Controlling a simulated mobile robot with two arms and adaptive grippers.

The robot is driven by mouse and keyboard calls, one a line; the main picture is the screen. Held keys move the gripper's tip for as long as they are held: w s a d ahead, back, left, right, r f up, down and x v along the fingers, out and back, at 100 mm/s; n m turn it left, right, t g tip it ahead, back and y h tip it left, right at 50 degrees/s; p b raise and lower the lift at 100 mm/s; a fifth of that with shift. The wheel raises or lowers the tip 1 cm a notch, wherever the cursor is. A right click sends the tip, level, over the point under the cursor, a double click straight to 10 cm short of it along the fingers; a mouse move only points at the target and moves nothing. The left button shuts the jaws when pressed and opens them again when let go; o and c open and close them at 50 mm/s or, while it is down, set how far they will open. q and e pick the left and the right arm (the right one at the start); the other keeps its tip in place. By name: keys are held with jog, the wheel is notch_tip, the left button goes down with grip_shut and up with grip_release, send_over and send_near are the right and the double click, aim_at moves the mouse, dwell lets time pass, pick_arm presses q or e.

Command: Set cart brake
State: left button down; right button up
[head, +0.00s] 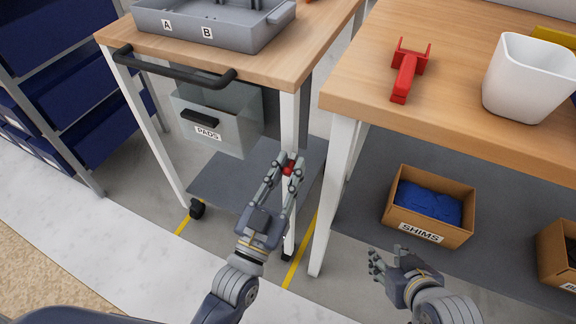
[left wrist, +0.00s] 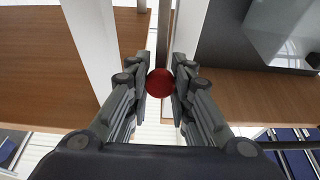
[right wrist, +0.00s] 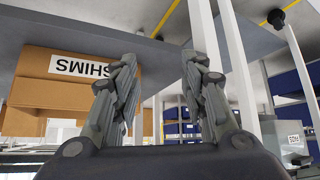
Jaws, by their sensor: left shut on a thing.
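The cart (head: 268,62) has a wooden top, white legs and a black push handle (head: 175,68). A red round knob (head: 289,168) sits by the cart's near right leg (head: 289,120). My left gripper (head: 282,170) is closed around the knob, which also shows between the fingertips in the left wrist view (left wrist: 159,83). The knob's mounting is hidden. A black caster (head: 197,208) stands under the cart's left leg. My right gripper (head: 385,262) is open and empty, low in front of the workbench (head: 450,125); its fingers are spread in the right wrist view (right wrist: 160,85).
A grey tray (head: 225,32) marked A and B sits on the cart, with a PADS drawer (head: 220,115) below. The workbench holds a red tool (head: 406,75) and a white bin (head: 528,80). A SHIMS box (head: 430,208) stands on its lower shelf. Blue bins are at left.

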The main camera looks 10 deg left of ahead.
pick_arm(q)
jog(key=shift+w+p, duration=0.1)
jog(key=shift+p, duration=0.45)
jog(key=c, duration=1.4)
grip_release()
pick_arm(e)
jog(key=s+d+f+g, duration=0.2)
jog(key=s+g, duration=0.1)
jog(key=s, duration=0.4)
jog(key=shift+d+f+g+h, duration=0.15)
jog(key=shift+f+g+h, duration=0.15)
jog(key=shift+f+h, duration=0.1)
pick_arm(q)
jog(key=v, duration=1.2)
jog(key=shift+r, duration=0.2)
